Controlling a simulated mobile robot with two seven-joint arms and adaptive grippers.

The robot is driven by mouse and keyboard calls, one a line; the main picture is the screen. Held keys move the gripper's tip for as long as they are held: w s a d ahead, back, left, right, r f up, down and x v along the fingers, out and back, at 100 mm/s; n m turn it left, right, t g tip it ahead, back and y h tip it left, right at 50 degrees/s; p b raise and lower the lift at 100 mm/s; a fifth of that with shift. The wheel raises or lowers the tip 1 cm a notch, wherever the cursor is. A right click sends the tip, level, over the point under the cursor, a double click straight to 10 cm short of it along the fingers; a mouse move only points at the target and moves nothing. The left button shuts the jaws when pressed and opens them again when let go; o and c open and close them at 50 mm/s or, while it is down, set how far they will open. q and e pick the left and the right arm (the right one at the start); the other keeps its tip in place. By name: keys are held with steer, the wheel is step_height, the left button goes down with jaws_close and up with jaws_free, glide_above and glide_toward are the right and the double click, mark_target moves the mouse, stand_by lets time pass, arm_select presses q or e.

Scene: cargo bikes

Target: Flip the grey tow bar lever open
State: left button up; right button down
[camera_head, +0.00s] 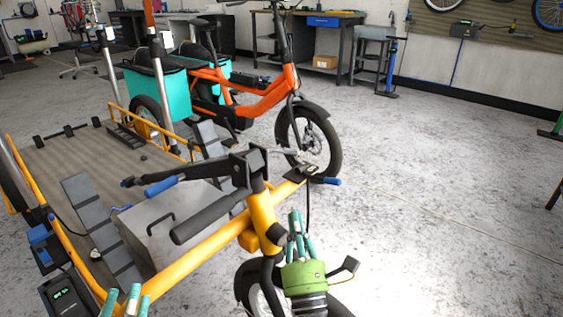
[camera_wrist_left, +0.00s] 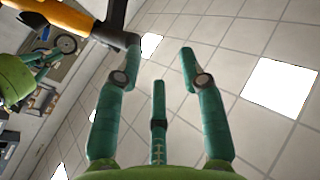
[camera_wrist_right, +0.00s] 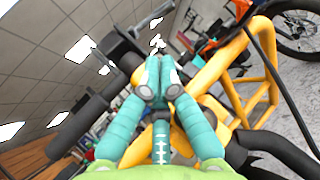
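A yellow cargo bike (camera_head: 215,240) with black handlebar grips (camera_head: 205,218) fills the lower middle of the head view. I cannot make out a grey tow bar lever with certainty in any view. My right gripper (camera_head: 297,218) is upright beside the bike's yellow front post; in the right wrist view its fingers (camera_wrist_right: 158,72) are closed together, with nothing visible between them. My left gripper (camera_head: 124,292) shows only its fingertips at the lower left edge of the head view. In the left wrist view its fingers (camera_wrist_left: 160,60) are apart and empty.
A grey box (camera_head: 150,235) and a grey ramp-like strip (camera_head: 95,225) lie on the bike's wooden cargo deck (camera_head: 75,165). An orange bike (camera_head: 265,100) with turquoise bags stands behind. Workbenches (camera_head: 325,20) line the back.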

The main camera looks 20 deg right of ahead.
mark_target(285, 153)
steer(key=p+x, duration=0.1)
steer(key=x, duration=1.2)
steer(key=shift+s+d+r, duration=0.1)
arm_select(q)
step_height(285, 153, down, 6)
steer(key=a+g+y, duration=0.1)
steer(key=g+y, duration=0.1)
steer(key=g, duration=0.1)
steer(key=shift+w+a+n, duration=0.25)
steer(key=shift+n, duration=0.15)
arm_select(e)
steer(key=shift+w+r, duration=0.15)
steer(key=shift+w, duration=0.15)
